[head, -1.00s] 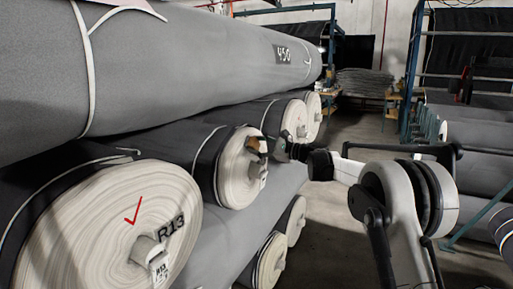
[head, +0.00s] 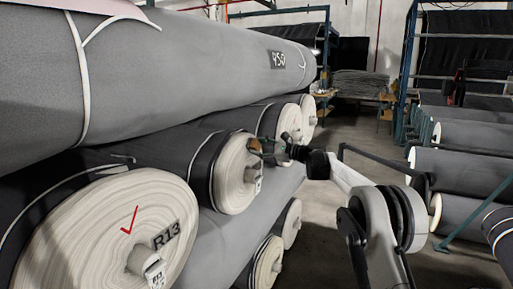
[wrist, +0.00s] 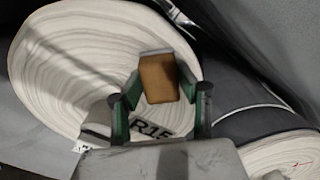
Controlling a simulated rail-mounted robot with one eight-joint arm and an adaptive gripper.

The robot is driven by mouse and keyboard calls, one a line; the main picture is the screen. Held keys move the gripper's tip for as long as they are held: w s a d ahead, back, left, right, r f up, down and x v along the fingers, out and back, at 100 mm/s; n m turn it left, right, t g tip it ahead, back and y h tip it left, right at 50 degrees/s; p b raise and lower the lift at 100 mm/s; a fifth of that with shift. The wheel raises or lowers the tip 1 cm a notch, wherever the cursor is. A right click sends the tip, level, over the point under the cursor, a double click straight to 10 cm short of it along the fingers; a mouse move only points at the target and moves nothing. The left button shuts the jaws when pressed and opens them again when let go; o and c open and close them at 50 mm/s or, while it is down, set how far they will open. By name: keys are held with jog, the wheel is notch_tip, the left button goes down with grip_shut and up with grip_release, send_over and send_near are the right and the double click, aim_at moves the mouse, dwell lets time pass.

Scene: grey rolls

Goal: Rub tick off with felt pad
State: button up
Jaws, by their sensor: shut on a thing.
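My gripper (head: 272,151) is shut on the felt pad (head: 255,147), a brown block with a grey layer along its far edge. In the wrist view, the pad (wrist: 158,78) sits between the green fingers (wrist: 160,98), in front of the pale end of the roll marked R15 (wrist: 62,75). I cannot tell whether the pad touches that face. No tick shows on the visible part of R15; the pad and fingers hide some of it. A red tick (head: 130,220) is on the end of the nearer roll R13 (head: 80,245).
Cores with tags stick out of the roll ends. More rolls (head: 470,178) lie at right. The aisle floor (head: 325,215) between is clear.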

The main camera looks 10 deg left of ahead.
jog(key=shift+w+d, duration=0.1)
dwell(0.4)
jog(key=shift+b+v, duration=0.35)
jog(key=shift+v, duration=1.05)
jog(key=shift+w+d+f+t, duration=0.1)
jog(key=shift+d+f+t, duration=0.1)
jog(key=shift+f+t, duration=0.1)
jog(key=s+d+f+m+t+h, duration=0.5)
jog(key=s+d+f, duration=0.1)
jog(key=d, duration=0.3)
jog(key=s+d+f+m+t+h, duration=0.5)
jog(key=d+h, duration=0.1)
jog(key=d, duration=0.3)
jog(key=s+d+f+m+t+h, duration=0.1)
jog(key=s+d+f+m+h, duration=0.1)
jog(key=s+d+h, duration=0.3)
jog(key=s+d+m, duration=0.1)
jog(key=s+d, duration=0.2)
jog(key=s, duration=0.4)
jog(key=shift+d+m+h, duration=0.25)
jog(key=shift+m+h, duration=0.15)
